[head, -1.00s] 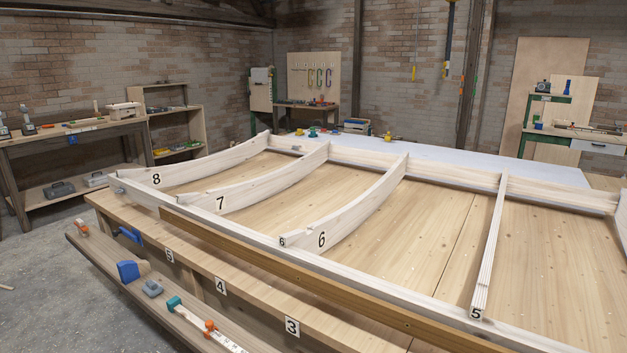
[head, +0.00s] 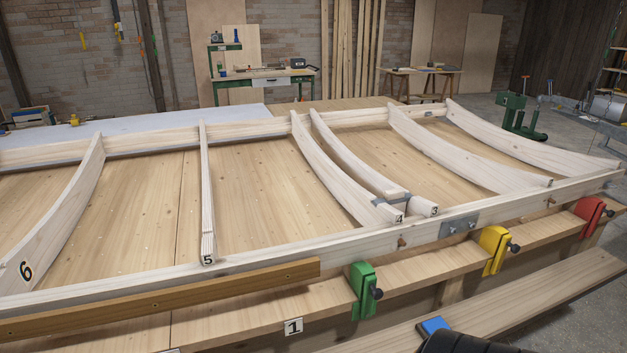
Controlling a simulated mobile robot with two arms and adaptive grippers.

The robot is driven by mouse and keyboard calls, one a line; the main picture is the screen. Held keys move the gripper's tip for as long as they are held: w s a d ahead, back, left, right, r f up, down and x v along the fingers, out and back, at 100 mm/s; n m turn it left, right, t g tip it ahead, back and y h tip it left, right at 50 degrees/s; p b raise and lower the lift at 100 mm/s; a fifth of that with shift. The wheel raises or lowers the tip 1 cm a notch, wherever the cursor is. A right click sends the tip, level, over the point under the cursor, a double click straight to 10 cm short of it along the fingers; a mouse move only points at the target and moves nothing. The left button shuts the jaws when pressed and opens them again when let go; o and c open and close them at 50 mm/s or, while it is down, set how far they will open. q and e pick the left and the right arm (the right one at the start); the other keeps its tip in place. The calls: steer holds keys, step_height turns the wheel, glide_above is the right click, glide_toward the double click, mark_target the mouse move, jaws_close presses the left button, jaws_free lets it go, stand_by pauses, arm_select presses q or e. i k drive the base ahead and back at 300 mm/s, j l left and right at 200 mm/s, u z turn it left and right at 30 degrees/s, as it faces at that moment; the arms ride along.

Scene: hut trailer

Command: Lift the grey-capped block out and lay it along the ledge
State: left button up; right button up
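A small grey piece (head: 392,198) sits between the front ends of ribs 4 (head: 345,185) and 3 (head: 370,172), close to both. It may be the cap of the grey-capped block; any body below it is hidden, so I cannot tell. A bare bench edge (head: 400,275) runs along the front of the frame, and a lower plank (head: 540,290) lies below it. Either may be the ledge. Neither of my grippers is recognisable in view. A dark rounded shape at the bottom edge cannot be identified.
Green (head: 363,290), yellow (head: 494,250) and red (head: 589,216) clamps grip the front edge. A brown strip (head: 170,297) lies along the front left. A blue object (head: 433,325) is low at the front. Rib 5 (head: 207,190) stands left of rib 4, with clear boards between.

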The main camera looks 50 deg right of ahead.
mark_target(398, 198)
steer(key=z, duration=0.45)
steer(key=l+z, duration=0.1)
steer(key=z, duration=0.75)
steer(key=l+z, duration=0.1)
steer(key=z, duration=0.3)
steer(key=i+z, duration=0.1)
steer(key=z, duration=0.35)
steer(key=l+u, duration=0.25)
steer(key=u, duration=0.15)
steer(key=i+l+u, duration=0.1)
steer(key=l+u, duration=0.15)
steer(key=u, duration=0.15)
steer(key=l+u, duration=0.25)
steer(key=u, duration=0.15)
steer(key=k+l+u, duration=0.1)
steer(key=l+u, duration=0.15)
steer(key=u, duration=0.15)
